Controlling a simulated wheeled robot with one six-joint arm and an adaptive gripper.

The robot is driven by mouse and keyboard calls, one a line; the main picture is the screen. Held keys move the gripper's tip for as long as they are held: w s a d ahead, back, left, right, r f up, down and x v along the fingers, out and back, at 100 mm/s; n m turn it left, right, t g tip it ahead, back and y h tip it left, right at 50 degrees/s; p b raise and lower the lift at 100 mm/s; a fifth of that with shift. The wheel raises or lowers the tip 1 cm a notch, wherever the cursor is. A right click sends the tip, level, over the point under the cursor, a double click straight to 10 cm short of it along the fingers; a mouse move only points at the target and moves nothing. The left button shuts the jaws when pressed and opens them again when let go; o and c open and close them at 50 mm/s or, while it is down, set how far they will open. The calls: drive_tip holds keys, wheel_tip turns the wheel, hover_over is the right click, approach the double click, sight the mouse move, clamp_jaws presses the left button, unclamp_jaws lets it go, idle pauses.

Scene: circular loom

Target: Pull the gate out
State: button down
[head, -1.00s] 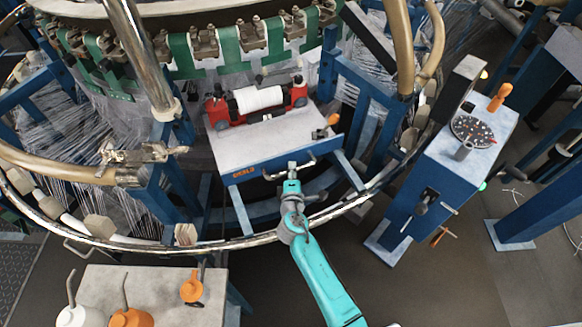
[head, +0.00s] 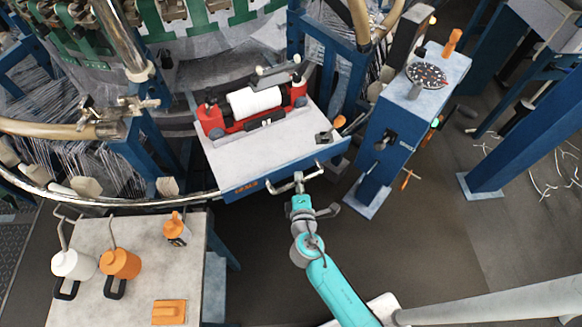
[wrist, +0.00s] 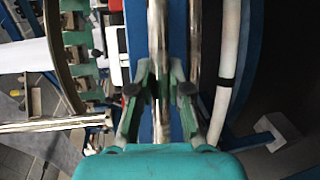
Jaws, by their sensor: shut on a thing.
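The gate (head: 225,158) is a grey-topped platform with a blue front panel. It juts out from the loom's ring towards me, slightly turned. A red carriage with a white roll (head: 255,102) sits on its top. A metal bar handle (head: 314,173) runs along the gate's front. My gripper (head: 297,184) is at this handle, near the middle of the front. In the wrist view, the fingers of my gripper (wrist: 160,92) are closed around the shiny handle bar (wrist: 158,45), with the blue front panel beyond it. The exact finger contact is partly hidden.
A grey bench (head: 140,230) at the lower left holds white and orange oil cans. A blue control pedestal (head: 405,115) stands right of the gate. The ring rail (head: 110,200) runs to the gate's left. Dark floor (head: 430,250) is clear at the lower right.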

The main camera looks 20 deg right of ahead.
drive_tip(key=shift+s+d+f, duration=0.1)
drive_tip(key=shift+s+d, duration=0.05)
drive_tip(key=shift+s, duration=1.9)
drive_tip(key=c, duration=1.1)
unclamp_jaws()
drive_tip(key=shift+s, duration=0.1)
drive_tip(key=v, duration=1.2)
